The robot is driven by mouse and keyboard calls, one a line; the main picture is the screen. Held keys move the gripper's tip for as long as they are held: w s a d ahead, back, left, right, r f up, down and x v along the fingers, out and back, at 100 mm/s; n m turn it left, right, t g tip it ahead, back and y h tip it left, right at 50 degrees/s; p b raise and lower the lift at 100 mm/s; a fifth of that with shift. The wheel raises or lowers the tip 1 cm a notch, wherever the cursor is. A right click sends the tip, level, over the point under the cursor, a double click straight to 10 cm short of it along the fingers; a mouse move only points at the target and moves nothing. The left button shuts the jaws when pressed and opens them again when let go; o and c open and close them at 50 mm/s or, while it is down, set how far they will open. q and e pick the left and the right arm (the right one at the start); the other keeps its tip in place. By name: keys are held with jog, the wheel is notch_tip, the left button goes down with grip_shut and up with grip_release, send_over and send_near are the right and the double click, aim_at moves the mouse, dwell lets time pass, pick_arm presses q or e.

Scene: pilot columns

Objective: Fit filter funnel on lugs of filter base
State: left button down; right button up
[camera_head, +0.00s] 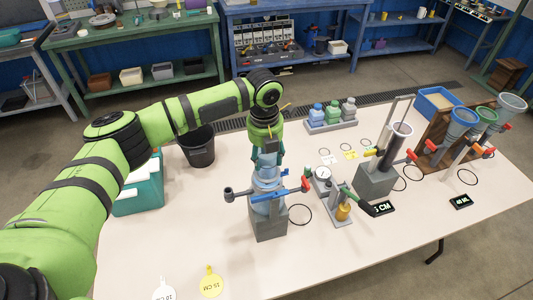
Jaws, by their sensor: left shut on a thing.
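My left gripper (267,158) points down over the near middle of the white table, shut on the top of a light blue piece, which seems to be the filter funnel (268,184). The funnel is upright and directly above the filter base (264,207), a blue-grey body with a side port and a blue lever, standing on a grey block (269,229). The funnel and base overlap closely in this view. I cannot tell whether the funnel touches the lugs, which are hidden or too small. My right gripper is out of view.
A dial gauge (323,174) and a small yellow-bodied device stand just right of the base. A grey block with a dark column (396,140) is farther right, near a wooden rack of funnels. A black bin (197,147) and a teal box (142,190) are left. The front table is mostly clear.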

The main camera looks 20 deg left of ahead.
pick_arm(q)
jog(key=shift+f+b, duration=0.4)
jog(key=shift+f, duration=0.55)
dwell(0.6)
jog(key=shift+c, duration=2)
grip_release()
jog(key=shift+r, duration=0.1)
jog(key=r, duration=1.1)
jog(key=shift+s+r, duration=0.35)
jog(key=shift+r, duration=0.05)
